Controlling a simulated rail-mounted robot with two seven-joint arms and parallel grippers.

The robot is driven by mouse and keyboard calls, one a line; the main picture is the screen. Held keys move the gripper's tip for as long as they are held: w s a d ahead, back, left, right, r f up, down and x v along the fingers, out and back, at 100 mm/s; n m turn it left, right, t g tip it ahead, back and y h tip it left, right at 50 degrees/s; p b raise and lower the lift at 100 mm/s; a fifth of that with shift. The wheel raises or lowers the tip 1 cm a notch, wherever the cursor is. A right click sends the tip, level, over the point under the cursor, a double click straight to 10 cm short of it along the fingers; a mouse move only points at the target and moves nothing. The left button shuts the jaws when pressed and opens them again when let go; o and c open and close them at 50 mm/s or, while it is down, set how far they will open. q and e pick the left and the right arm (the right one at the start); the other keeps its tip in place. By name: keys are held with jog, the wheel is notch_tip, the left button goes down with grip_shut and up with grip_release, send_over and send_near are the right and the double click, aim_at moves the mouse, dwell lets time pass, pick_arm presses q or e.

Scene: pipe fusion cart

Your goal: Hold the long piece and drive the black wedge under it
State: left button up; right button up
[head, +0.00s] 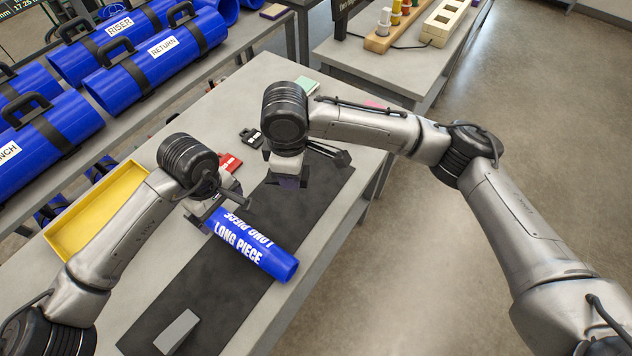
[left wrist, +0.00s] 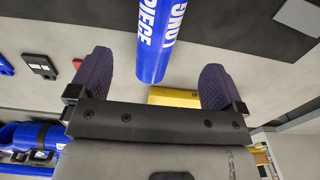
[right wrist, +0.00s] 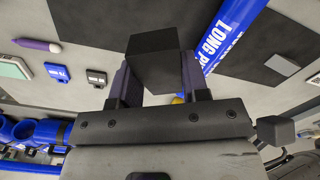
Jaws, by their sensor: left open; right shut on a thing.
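The blue long piece (head: 250,245) lies on the dark mat, its near-right end open. My left gripper (head: 210,210) is open at its far-left end. In the left wrist view the end of the long piece (left wrist: 155,45) shows between and beyond the spread fingers (left wrist: 157,85); I cannot tell whether they touch it. My right gripper (head: 288,180) is shut on the black wedge (right wrist: 152,58), above the mat and apart from the long piece. In the head view the wedge is hard to make out against the dark fingers.
A grey block (head: 178,332) lies on the near mat (head: 215,305). A yellow tray (head: 90,215) stands left; red (head: 228,162) and black (head: 251,138) tags lie farther back. Blue pipes (head: 155,60) fill the rack behind. Mat right of the long piece is clear.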

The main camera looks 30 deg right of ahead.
aim_at(229, 225)
jog(key=w+n, duration=0.1)
jog(key=w+a+n, duration=0.1)
jog(key=w+a+f+n, duration=0.1)
jog(key=n, duration=0.1)
jog(key=shift+w, duration=0.2)
jog(key=shift+w+a+f+n, duration=0.15)
jog(key=shift+w+a+n, duration=0.15)
jog(key=shift+n, duration=0.25)
jog(key=shift+w+a+f+n, duration=0.15)
jog(key=shift+w+n, duration=0.2)
jog(key=shift+n, duration=0.2)
pick_arm(q)
jog(key=shift+f, duration=0.15)
notch_tip(229, 225, down, 12)
jog(key=shift+r, duration=0.15)
pick_arm(e)
jog(key=shift+w+a+f+n, duration=0.1)
jog(key=shift+w+n, duration=0.1)
jog(key=shift+n, duration=0.2)
pick_arm(q)
jog(key=c, duration=1.2)
